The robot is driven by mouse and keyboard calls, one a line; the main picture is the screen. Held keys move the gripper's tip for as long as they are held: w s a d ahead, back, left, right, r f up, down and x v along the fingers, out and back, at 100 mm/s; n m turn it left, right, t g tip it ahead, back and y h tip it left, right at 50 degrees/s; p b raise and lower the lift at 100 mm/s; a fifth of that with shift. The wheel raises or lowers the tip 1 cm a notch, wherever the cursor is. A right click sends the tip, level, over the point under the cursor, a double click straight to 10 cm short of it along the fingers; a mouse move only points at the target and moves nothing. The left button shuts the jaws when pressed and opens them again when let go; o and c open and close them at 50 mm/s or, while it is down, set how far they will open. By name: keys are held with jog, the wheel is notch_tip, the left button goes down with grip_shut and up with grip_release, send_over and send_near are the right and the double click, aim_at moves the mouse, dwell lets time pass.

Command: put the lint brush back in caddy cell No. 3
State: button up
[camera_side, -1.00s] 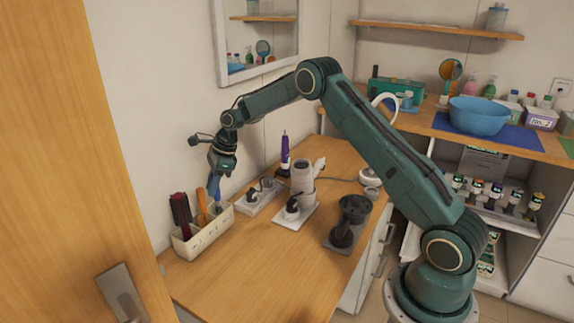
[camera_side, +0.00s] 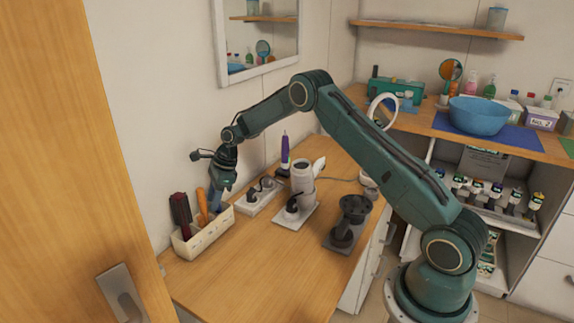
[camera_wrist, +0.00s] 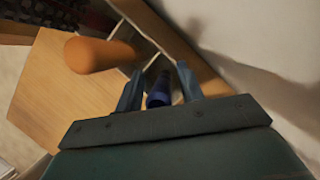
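A cream caddy (camera_side: 205,236) with cells stands at the left end of the wooden counter. A blue handle (camera_side: 215,196), which may be the lint brush, stands at its far right end; its lower part is hidden. In the wrist view, the blue handle (camera_wrist: 159,91) lies between the two fingers, with a visible gap on both sides. My gripper (camera_wrist: 160,75) looks open around it, low over the caddy. An orange handle (camera_side: 202,205) stands just left of it and shows large in the wrist view (camera_wrist: 100,55). A dark red brush (camera_side: 181,213) fills the left end.
A white power strip (camera_side: 258,196) with plugs lies right of the caddy. Beyond it stand a grey holder (camera_side: 302,187) and a dark stand (camera_side: 347,222). The wall is close behind the caddy. The counter in front is clear.

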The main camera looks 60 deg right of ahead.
jog(key=shift+r, duration=0.15)
jog(key=v, duration=1.2)
dwell(0.7)
jog(key=s+a+r+n+t+h, duration=0.1)
jog(key=s+a+r+n, duration=0.3)
jog(key=s+r+n, duration=0.3)
jog(key=s+a+r+n+h, duration=0.1)
jog(key=s+a+r+n, duration=0.4)
jog(key=s+r, duration=0.45)
jog(key=s+a+f+n+t+h, duration=0.1)
jog(key=s+a+n+t, duration=0.1)
jog(key=s+n, duration=1.1)
jog(key=s, duration=1.1)
jog(key=shift+h, duration=0.3)
